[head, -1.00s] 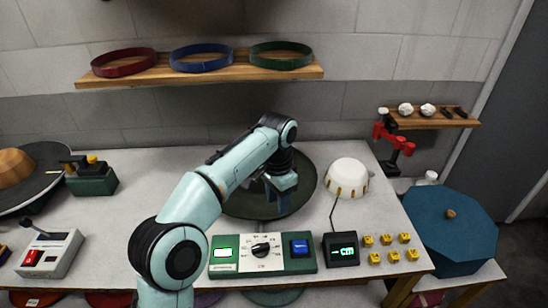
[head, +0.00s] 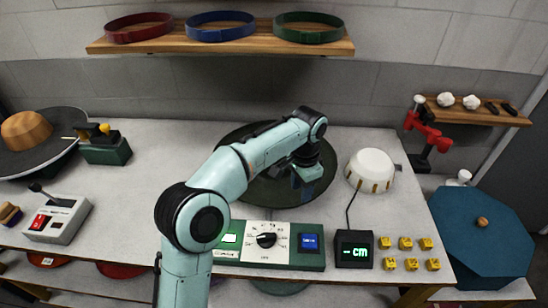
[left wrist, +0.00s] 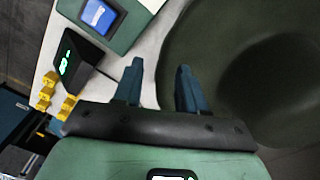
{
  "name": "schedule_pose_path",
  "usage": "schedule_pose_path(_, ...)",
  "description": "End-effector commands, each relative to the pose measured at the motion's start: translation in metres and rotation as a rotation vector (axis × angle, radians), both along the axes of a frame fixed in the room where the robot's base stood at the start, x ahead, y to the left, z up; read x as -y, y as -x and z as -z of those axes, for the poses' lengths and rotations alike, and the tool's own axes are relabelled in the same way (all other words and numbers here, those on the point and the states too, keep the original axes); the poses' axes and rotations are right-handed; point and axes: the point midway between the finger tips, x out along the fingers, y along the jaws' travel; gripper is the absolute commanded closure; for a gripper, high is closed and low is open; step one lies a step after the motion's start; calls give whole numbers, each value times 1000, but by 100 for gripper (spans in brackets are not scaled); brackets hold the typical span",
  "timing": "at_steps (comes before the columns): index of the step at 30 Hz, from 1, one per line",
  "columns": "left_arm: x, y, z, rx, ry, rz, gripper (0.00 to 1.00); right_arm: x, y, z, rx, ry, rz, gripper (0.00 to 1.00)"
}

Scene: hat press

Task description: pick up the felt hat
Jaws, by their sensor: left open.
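The felt hat, a dark olive-green round shape with a wide brim (head: 264,190), lies on the grey worktop behind the control panel. My left arm crosses in front of it and hides its middle. My left gripper (head: 301,178) is over the right part of the brim. In the left wrist view the hat (left wrist: 220,45) fills the right side, with a darker round area inside the brim. There my left gripper (left wrist: 161,66) is open and empty, its right finger overlapping the brim's edge and its left finger over the worktop. I cannot tell its height above the brim. My right gripper is not in view.
A control panel (head: 240,257) with dial and a "cm" display (head: 354,249) stand in front. A white dome (head: 370,168) stands close on the right. Several yellow blocks (head: 405,243) lie front right. The worktop (head: 150,185) is clear left of the hat.

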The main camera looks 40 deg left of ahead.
Motion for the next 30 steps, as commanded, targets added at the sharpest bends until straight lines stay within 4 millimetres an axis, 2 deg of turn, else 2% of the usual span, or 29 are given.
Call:
schedule_pose_path(9,-4,-2,45,-3,1,0,59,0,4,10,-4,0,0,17)
schedule_pose_path(18,-3,-2,50,0,1,0,59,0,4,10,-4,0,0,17)
schedule_pose_path(19,-3,-2,49,0,1,0,62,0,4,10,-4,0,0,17)
schedule_pose_path(22,-3,-2,49,0,1,0,95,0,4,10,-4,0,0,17)
schedule_pose_path(23,-3,-2,49,0,1,0,100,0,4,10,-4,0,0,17)
schedule_pose_path(30,-4,-2,49,1,0,-1,100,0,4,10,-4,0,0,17)
